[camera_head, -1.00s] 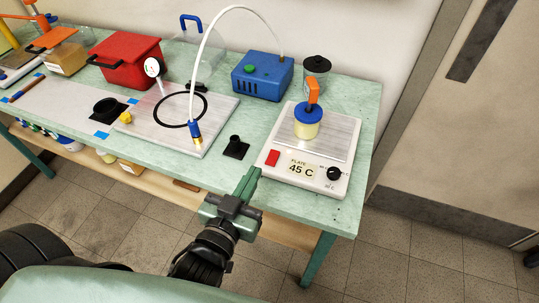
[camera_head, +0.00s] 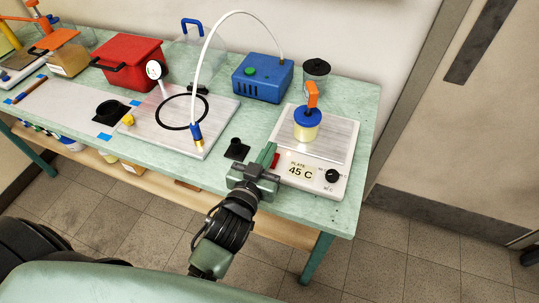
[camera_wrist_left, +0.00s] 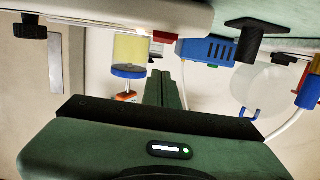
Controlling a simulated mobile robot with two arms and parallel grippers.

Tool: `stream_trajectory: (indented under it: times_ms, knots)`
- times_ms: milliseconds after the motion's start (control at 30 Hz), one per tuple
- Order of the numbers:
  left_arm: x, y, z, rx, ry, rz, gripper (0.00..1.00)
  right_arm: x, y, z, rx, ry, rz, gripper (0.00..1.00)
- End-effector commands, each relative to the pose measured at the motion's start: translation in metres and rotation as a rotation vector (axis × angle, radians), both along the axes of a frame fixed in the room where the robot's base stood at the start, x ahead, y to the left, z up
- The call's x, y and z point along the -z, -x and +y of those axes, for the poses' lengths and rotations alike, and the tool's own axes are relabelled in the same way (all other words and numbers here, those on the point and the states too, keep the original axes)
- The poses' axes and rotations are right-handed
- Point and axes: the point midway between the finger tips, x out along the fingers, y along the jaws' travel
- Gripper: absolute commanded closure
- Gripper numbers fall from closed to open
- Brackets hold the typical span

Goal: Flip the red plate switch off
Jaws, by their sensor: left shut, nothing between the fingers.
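The hot plate (camera_head: 336,186) is white with a metal top and a display reading 45 C. Its red plate switch (camera_head: 275,160) is on the front left of the plate, partly hidden behind my left gripper. My left gripper (camera_head: 269,149) is shut and empty, its fingertips right beside the red switch. The left wrist view is upside down; there the shut fingers (camera_wrist_left: 160,74) point toward the red switch (camera_wrist_left: 165,37), with a small gap in the picture. I cannot tell if they touch. My right gripper is not in view.
A cup with a blue lid and orange top (camera_head: 307,124) stands on the plate. A black knob (camera_head: 332,176) is on its right front. A small black stand (camera_head: 237,149) is left of my gripper. A blue pump box (camera_head: 262,82) and black-lidded jar (camera_head: 315,72) stand behind.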

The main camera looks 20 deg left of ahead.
Motion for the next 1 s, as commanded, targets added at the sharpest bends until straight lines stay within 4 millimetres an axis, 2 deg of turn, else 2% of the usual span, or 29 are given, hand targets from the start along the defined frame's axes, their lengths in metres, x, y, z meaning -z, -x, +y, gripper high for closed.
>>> stream_trajectory:
  times_ms: [33, 233, 633, 800, 867, 1000]
  knots:
    - [0.013, 0.001, 0.000, -0.001, 0.001, 0.010, 1.00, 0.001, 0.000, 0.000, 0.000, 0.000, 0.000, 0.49]
    - [0.029, -0.001, 0.000, -0.001, 0.001, 0.006, 1.00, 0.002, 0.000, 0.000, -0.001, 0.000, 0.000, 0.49]
    - [0.031, -0.001, 0.000, 0.000, 0.001, 0.004, 1.00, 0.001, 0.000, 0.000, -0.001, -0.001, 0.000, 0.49]
    - [0.027, -0.003, -0.001, 0.000, -0.001, 0.046, 1.00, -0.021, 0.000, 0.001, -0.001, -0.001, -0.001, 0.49]
    - [0.034, -0.003, 0.000, 0.000, -0.001, 0.045, 1.00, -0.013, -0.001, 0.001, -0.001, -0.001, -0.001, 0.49]
    - [0.034, -0.003, 0.000, 0.000, 0.000, 0.044, 1.00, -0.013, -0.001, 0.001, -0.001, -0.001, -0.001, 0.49]
